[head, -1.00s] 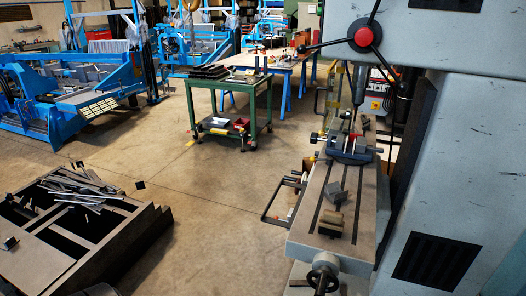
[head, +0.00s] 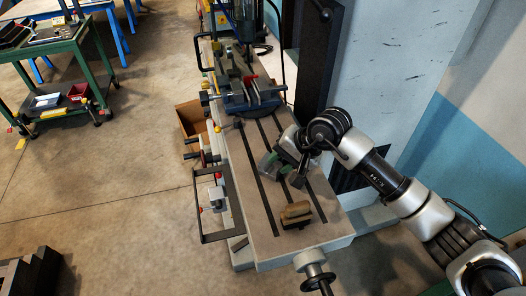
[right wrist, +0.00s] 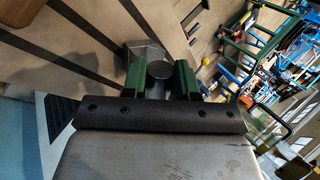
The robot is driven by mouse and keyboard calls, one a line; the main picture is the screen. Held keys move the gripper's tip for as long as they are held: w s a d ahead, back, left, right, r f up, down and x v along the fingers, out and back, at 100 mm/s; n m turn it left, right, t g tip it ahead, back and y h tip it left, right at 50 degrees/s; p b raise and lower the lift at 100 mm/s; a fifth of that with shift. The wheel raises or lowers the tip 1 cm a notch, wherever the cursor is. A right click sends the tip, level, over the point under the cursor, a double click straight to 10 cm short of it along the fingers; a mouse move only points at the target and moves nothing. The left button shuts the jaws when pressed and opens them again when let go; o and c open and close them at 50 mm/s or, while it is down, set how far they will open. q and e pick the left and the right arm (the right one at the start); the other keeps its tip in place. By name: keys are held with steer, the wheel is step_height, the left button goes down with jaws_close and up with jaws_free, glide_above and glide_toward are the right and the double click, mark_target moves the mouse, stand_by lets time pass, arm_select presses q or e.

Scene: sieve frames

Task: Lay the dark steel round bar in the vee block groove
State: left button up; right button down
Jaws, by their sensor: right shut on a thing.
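My right gripper (head: 277,166) is low over the machine table (head: 240,185), its green fingers showing in the head view. In the right wrist view my right gripper (right wrist: 159,82) is shut on a grey round bar (right wrist: 158,71), seen nearly end-on between the fingers. A grey block (right wrist: 146,50), which looks like the vee block, lies just beyond the bar in that view. In the head view the arm and gripper mostly hide bar and block. I cannot tell whether the bar touches the block or its groove. My left gripper is not in view.
A brown block-like thing (head: 296,214) sits on the table nearer its front end. A blue vise (head: 250,96) stands towards the back. A hand crank (head: 313,268) juts from the front end. The machine's grey column (head: 385,75) stands to the right.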

steer(key=shift+m+t+y, duration=0.7)
steer(key=shift+t, duration=0.2)
steer(key=x, duration=0.6)
steer(key=shift+w, duration=0.45)
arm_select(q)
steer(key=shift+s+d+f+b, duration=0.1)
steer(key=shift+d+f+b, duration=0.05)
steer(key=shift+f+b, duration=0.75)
arm_select(e)
steer(key=shift+f, duration=2.15)
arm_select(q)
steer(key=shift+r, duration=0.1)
arm_select(e)
steer(key=c, duration=0.8)
jaws_free()
steer(key=shift+s+f, duration=0.1)
steer(key=shift+f, duration=0.05)
arm_select(q)
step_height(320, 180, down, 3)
steer(key=b, duration=0.3)
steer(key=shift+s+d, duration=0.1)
arm_select(e)
steer(key=v, duration=1.1)
